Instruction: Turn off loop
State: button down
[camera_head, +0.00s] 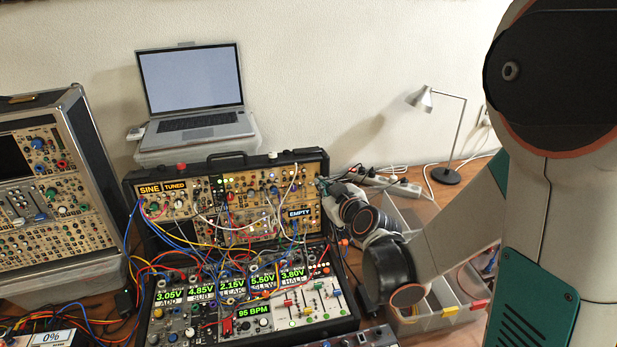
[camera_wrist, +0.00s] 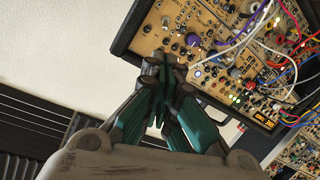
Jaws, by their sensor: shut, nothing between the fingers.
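An open synth case holds an upper tan panel (camera_head: 235,185) with knobs, lights and patch cables, and a lower panel (camera_head: 300,325) with sliders and green voltage displays. I cannot make out a control labelled loop. My gripper (camera_head: 322,184) is at the right edge of the upper panel. In the wrist view my gripper (camera_wrist: 165,62) is shut and empty, its fingertips overlapping the edge of the tan panel (camera_wrist: 235,65). Whether the fingertips touch the panel cannot be told. The fingers hide a small part of the panel. An "EMPTY" display (camera_head: 300,212) is lit near them.
A laptop (camera_head: 193,85) stands behind the case and another synth case (camera_head: 50,185) stands at the left. Loose patch cables (camera_head: 150,262) hang across the panels. A grey bin (camera_head: 440,315) lies below my arm, and a lamp (camera_head: 440,105) is behind it.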

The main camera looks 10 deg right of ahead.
aim_at(306, 174)
jog(key=b+x, duration=0.2)
jog(key=x, duration=0.8)
dwell(0.5)
